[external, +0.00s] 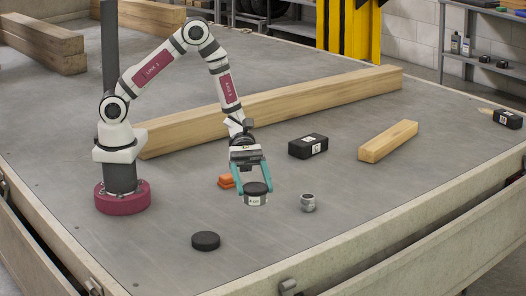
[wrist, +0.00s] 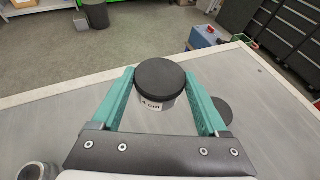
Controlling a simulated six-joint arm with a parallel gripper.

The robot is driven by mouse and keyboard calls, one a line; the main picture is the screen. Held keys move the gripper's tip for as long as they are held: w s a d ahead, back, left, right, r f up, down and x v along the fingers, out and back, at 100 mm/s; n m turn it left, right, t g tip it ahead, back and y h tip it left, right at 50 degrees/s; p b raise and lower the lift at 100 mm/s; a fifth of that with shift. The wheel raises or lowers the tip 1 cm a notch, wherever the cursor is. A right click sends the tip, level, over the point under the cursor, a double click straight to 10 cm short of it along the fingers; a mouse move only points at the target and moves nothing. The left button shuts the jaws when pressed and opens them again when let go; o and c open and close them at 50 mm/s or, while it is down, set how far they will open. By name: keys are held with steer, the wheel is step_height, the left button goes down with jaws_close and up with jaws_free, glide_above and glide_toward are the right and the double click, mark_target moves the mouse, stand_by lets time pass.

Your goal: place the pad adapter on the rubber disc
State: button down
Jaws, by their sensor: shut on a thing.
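My gripper (external: 252,190) has teal fingers, shut on the pad adapter (external: 256,200), a short pale cylinder with a black top and a printed label. It looks upright. In the wrist view the pad adapter (wrist: 161,80) sits between the two fingertips (wrist: 160,85). How far it is above the tabletop is hard to tell. The rubber disc (external: 206,241) is a flat black round lying on the grey bed, left of and nearer the camera than my gripper, and apart from it. In the wrist view the disc (wrist: 222,108) shows right of the right finger, which partly hides it.
A grey metal fitting (external: 308,203) stands right of my gripper. A black box (external: 308,146), a short timber (external: 388,141) and a long beam (external: 290,103) lie farther back. The bed around the disc is clear, up to the raised front rim (external: 330,249).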

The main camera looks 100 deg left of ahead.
mark_target(207, 234)
steer(key=s+d+m+g, duration=0.5)
steer(key=s+d+g, duration=0.1)
steer(key=s, duration=0.5)
steer(key=shift+h, duration=0.3)
step_height(207, 234, down, 7)
steer(key=shift+f, duration=0.2)
steer(key=shift+f, duration=0.15)
jaws_free()
steer(key=shift+r, duration=0.2)
steer(key=v, duration=1.2)
steer(key=s+a+r+m+g+y, duration=0.25)
steer(key=s+r+m+y, duration=0.55)
steer(key=s+r+m, duration=0.4)
steer(key=s+a+r+m+t+y, duration=0.1)
steer(key=s+a+m+t+y, duration=0.3)
steer(key=a+m+y, duration=0.3)
steer(key=s+a+m, duration=0.1)
steer(key=m, duration=0.2)
steer(key=shift+a+r, duration=0.2)
steer(key=shift+r, duration=0.1)
